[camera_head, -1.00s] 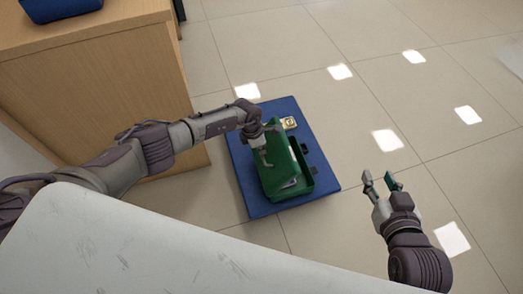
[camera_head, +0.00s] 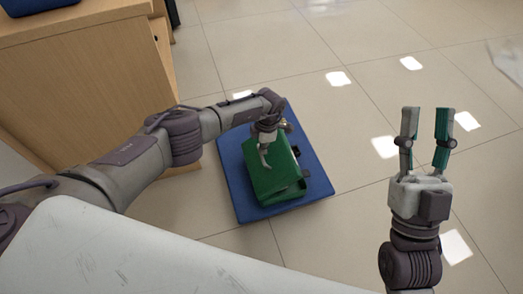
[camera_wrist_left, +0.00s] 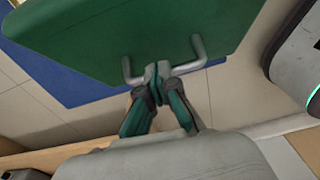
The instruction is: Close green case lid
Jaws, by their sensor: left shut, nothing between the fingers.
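The green case (camera_head: 278,185) sits on a blue mat on the floor. Its lid is down over the box, and I see no open gap from above; dark latches show on its right side. A grey metal handle (camera_wrist_left: 197,48) is on the lid in the left wrist view. My left gripper (camera_head: 264,143) is over the lid, shut and empty, with its fingertips (camera_wrist_left: 158,76) at the handle. I cannot tell whether they touch it. My right gripper (camera_head: 427,125) is open and empty, well to the right of the case.
The blue mat (camera_head: 240,190) lies under the case on a tiled floor (camera_head: 340,130). A wooden cabinet (camera_head: 95,90) stands at the left with a blue object (camera_head: 35,5) on top. The floor between the case and my right gripper is clear.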

